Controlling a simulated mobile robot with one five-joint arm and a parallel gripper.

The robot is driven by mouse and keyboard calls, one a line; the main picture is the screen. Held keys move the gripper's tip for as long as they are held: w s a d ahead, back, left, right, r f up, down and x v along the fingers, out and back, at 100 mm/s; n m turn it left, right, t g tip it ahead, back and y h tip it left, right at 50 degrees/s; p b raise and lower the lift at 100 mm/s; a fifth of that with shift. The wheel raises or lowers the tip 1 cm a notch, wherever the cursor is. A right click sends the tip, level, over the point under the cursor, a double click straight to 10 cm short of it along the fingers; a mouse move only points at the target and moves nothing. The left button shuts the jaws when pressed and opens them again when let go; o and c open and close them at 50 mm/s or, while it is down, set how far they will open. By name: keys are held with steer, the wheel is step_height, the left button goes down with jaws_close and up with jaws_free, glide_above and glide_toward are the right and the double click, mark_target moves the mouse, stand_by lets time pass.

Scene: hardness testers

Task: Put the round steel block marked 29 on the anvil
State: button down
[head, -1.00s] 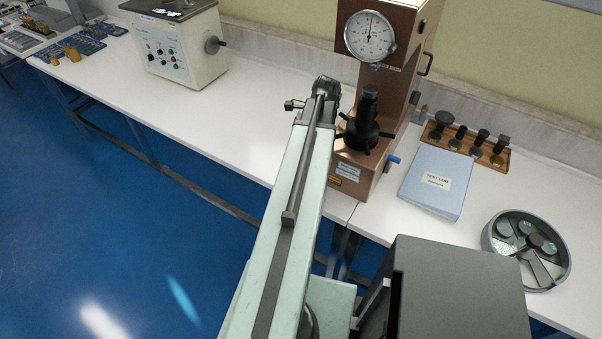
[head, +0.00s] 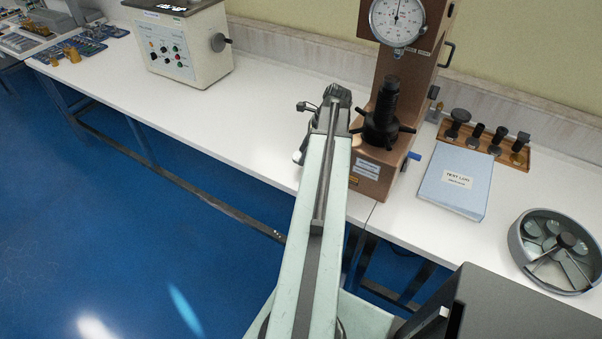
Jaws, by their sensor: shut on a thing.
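The brown hardness tester (head: 412,80) stands on the bench with a round dial at its top. Its dark anvil (head: 391,82) tops the black screw above a spoked handwheel, and I see nothing resting on it. My arm reaches up the picture, and its end is left of the anvil. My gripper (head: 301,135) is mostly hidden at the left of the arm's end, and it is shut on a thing. A small pale edge shows there below a dark knob. I cannot make out its shape or any number 29.
A round grey dish (head: 517,247) with several steel discs is at right. A blue test log (head: 433,193) and a wooden rack (head: 513,160) of dark pieces lie between it and the tester. A beige machine (head: 217,67) stands at left. The bench between the machines is clear.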

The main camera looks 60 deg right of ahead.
steer(key=shift+f, duration=0.1)
step_height(320, 180, down, 4)
steer(key=b, duration=0.3)
steer(key=shift+s+b, duration=0.1)
steer(key=shift+b, duration=0.25)
steer(key=shift+r, duration=0.25)
steer(key=c, duration=1)
jaws_free()
steer(key=shift+f, duration=0.25)
steer(key=shift+c, duration=0.2)
steer(key=o, duration=0.4)
steer(key=shift+r, duration=0.1)
